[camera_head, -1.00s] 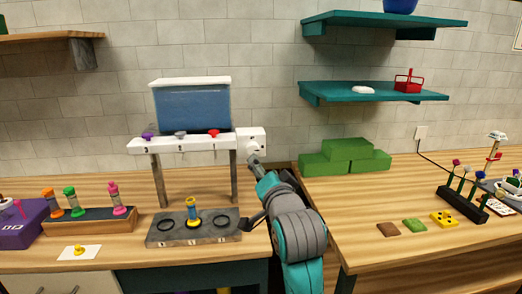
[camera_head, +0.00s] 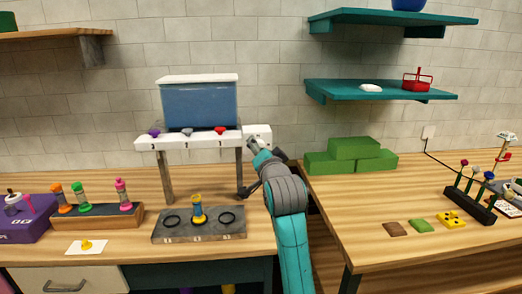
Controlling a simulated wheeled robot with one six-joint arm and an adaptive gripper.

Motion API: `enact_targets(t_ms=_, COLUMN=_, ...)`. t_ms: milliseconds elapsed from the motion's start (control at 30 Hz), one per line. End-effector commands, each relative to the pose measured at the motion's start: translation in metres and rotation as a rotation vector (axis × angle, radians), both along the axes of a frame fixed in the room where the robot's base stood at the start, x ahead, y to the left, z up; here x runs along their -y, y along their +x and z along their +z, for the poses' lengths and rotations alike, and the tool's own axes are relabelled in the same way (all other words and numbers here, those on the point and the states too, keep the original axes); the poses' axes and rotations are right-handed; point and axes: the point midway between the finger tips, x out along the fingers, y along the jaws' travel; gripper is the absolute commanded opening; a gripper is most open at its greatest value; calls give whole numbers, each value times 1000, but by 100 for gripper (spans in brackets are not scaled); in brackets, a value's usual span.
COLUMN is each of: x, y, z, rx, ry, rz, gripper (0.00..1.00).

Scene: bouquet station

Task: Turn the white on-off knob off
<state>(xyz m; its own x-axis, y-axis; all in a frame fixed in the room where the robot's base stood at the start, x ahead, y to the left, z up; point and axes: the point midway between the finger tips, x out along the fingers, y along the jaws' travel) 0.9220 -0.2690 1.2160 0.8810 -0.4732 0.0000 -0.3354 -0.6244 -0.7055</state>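A white box (camera_head: 263,130) sits at the right end of the white dispenser rail (camera_head: 203,139). The white on-off knob is not clearly visible; my gripper covers the lower front of this box, where a pale round part showed earlier. My gripper (camera_head: 254,144) is right at the box's front, in the middle of the view. It is small and partly hidden by my own wrist, so I cannot tell whether its fingers are open or closed, or whether they touch the knob.
A blue tank (camera_head: 199,105) with purple, grey and red knobs below it stands left of my gripper. A grey tray (camera_head: 180,230) with a yellow vial is below. Green blocks (camera_head: 352,149) stand close on the right. A gap separates the two tables.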

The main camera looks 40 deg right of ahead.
Motion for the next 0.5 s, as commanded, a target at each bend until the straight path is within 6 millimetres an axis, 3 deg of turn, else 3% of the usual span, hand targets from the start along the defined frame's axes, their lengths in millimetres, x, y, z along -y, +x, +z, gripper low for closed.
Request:
enact_targets(t_ms=133, x=0, y=0, z=0, rx=0, ry=0, rz=0, gripper=63)
enact_targets(t_ms=367, x=0, y=0, z=0, rx=0, ry=0, rz=0, gripper=6)
enact_targets(t_ms=500, x=0, y=0, z=0, rx=-2, ry=-1, rz=-1, gripper=3)
